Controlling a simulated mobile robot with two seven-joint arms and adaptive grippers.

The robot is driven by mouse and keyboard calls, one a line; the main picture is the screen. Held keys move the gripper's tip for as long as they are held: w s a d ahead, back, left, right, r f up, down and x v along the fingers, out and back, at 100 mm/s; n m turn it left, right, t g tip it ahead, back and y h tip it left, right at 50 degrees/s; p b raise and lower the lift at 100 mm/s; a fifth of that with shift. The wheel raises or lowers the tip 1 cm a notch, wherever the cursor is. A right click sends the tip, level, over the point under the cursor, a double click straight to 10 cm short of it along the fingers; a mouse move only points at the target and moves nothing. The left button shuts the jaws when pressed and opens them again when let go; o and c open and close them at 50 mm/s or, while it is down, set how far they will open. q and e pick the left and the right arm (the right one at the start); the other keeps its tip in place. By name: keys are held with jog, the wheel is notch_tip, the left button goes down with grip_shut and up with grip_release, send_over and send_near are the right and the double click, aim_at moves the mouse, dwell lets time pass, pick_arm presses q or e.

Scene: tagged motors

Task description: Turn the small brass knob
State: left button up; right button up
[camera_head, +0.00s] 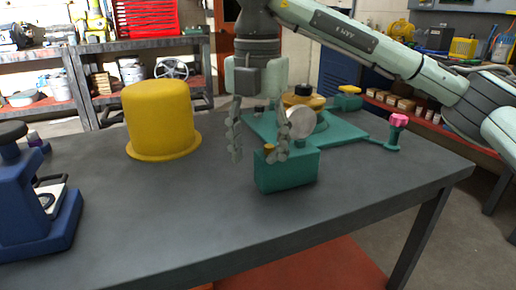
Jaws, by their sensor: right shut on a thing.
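A small brass knob (269,148) shows on top of the green box (287,172), at the front of a green device on the workbench. My right gripper (257,152) comes down from above with a finger on each side of the knob. It is shut on the knob, though a gap to the left finger seems to show from this angle. The right finger hides part of the knob and the box top. The knob's turn angle cannot be told. My left gripper is not in view.
A yellow flanged cylinder (160,118) stands left of my gripper. A larger brass knob (303,99), a pale disc (301,122), a yellow knob (349,90) and a pink knob (397,120) are close behind and right. A blue machine (38,205) stands at left. The front bench (160,215) is clear.

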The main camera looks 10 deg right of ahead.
jog(key=shift+a+f, duration=0.1)
jog(key=shift+f, duration=0.05)
grip_shut()
